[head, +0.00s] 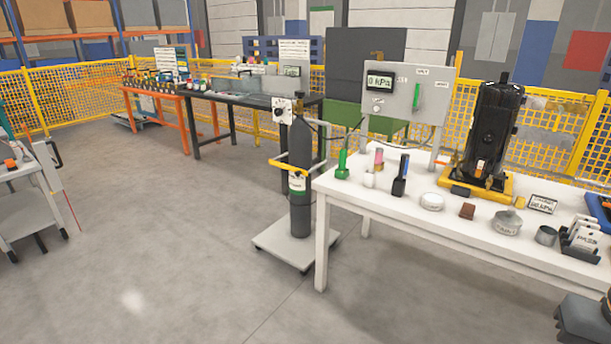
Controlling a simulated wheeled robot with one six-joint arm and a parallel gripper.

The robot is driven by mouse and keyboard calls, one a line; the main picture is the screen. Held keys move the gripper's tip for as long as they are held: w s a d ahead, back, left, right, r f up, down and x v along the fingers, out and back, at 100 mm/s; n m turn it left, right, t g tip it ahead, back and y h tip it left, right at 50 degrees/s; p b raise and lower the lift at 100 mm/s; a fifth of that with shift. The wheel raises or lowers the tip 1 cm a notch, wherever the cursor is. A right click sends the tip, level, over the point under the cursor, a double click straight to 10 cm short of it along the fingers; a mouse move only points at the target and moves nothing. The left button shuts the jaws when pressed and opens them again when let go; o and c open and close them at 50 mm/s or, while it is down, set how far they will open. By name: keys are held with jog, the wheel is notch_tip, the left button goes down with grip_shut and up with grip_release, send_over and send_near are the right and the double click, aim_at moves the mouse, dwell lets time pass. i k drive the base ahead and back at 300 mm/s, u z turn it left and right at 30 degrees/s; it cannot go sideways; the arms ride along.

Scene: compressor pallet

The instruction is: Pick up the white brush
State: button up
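I cannot pick out a white brush for certain. On the white table (427,238) a small white item (369,180) stands at the front left, beside a green bottle-like item (342,165). A pink-and-white upright item (378,160) stands just behind it, and a black upright item with a blue top (401,176) is to its right. A round white item (432,201) lies farther right. These are too small to tell which, if any, is a brush.
A gas cylinder (300,200) stands on a low trolley (296,246) at the table's left end. A black compressor (494,135) stands at the table's back right. A grey cart (28,205) is at far left. The floor between is clear.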

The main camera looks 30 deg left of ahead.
aim_at(372, 153)
jog(key=u, duration=1.75)
jog(key=i, duration=1.5)
jog(key=z, duration=0.55)
jog(key=i, duration=0.55)
jog(key=z, duration=1.2)
jog(key=i, duration=0.8)
jog(key=z, duration=0.1)
